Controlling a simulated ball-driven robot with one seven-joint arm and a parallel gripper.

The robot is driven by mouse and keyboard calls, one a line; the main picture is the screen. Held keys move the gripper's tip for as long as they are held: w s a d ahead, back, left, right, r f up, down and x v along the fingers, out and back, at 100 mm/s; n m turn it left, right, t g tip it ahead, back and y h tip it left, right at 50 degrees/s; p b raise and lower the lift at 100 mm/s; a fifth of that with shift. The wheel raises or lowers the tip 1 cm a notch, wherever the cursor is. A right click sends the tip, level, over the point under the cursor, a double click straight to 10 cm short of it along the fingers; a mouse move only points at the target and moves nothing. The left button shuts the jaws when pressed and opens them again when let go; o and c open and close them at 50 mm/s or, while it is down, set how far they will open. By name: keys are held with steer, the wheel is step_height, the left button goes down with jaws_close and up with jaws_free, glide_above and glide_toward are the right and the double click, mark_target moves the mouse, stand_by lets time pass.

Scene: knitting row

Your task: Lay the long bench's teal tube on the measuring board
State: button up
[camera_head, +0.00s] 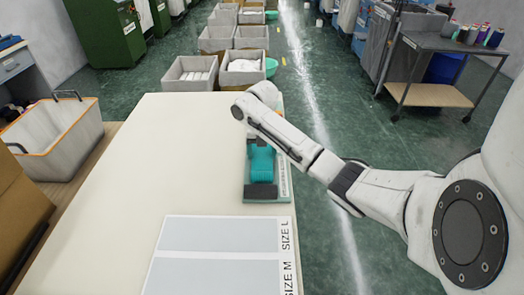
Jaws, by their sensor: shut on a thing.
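The teal tube (262,164) shows as a folded teal piece near the right edge of the long bench (130,170). My gripper (258,141) is at its far end, mostly hidden behind my forearm, and is shut on it. The tube is over a flat teal-grey tray (266,196) with a printed strip along its right side. I cannot tell whether the tube touches the tray. The measuring board (220,262), white with pale grey-blue panels marked SIZE L and SIZE M, lies nearer on the bench; its visible panels are bare.
A fabric bin (52,140) with an orange rim stands left of the bench. Several grey crates (190,74) line the floor beyond it. A cart (440,48) with thread cones stands at upper right. The bench top's left and middle are clear.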

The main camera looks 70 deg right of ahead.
steer(key=shift+f, duration=0.15)
steer(key=o, duration=1)
step_height(320, 180, up, 12)
steer(key=shift+r+p, duration=0.2)
steer(key=shift+p, duration=0.85)
